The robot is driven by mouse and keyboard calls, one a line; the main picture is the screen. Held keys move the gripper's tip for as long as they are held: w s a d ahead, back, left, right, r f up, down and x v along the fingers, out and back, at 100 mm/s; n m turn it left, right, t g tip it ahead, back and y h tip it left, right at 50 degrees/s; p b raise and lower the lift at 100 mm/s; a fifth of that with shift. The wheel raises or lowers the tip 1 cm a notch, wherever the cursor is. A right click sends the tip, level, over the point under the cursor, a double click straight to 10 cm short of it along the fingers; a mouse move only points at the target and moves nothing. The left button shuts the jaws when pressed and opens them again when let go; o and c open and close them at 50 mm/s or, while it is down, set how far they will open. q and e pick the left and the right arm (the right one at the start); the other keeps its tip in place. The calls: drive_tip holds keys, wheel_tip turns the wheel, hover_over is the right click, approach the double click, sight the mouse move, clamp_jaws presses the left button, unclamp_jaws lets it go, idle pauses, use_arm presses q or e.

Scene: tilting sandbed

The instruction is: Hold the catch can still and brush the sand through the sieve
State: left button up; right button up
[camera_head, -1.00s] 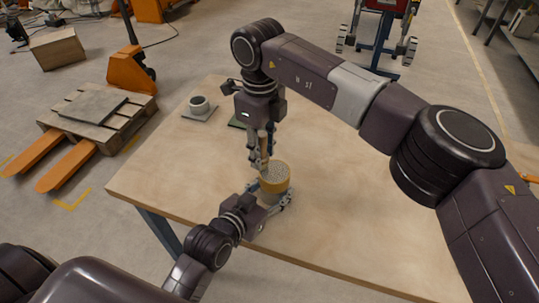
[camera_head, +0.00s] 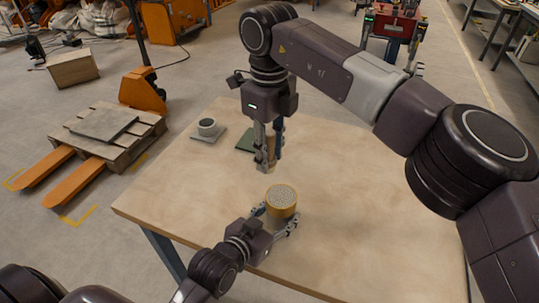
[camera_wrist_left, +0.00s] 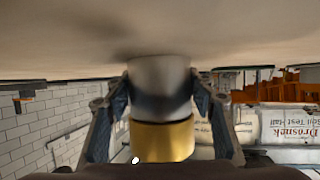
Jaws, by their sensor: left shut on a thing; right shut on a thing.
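The catch can (camera_wrist_left: 160,88) is a grey metal cylinder that fills the gap between my left fingers. A brass-coloured sieve (camera_head: 281,201) with a pale, speckled top sits on it; its yellow band (camera_wrist_left: 162,138) shows in the left wrist view, which appears upside down. My left gripper (camera_head: 275,222) is shut around the can, low over the table. My right gripper (camera_head: 266,163) is shut on a brush, of which only a bit of tan handle shows between the fingers. It is beyond the sieve and apart from it. The brush's bristles are not clear.
The wooden table (camera_head: 350,215) is clear to the right. A grey cup (camera_head: 207,127) stands on a grey square plate (camera_head: 212,137) at the back left. A green mat (camera_head: 244,142) lies partly hidden behind my right gripper. A pallet (camera_head: 110,138) stands on the floor at left.

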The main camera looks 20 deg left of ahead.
use_arm(q)
drive_tip(key=o, duration=1.5)
drive_tip(key=shift+s, duration=0.1)
drive_tip(key=v, duration=1.2)
drive_tip(key=shift+r, duration=0.15)
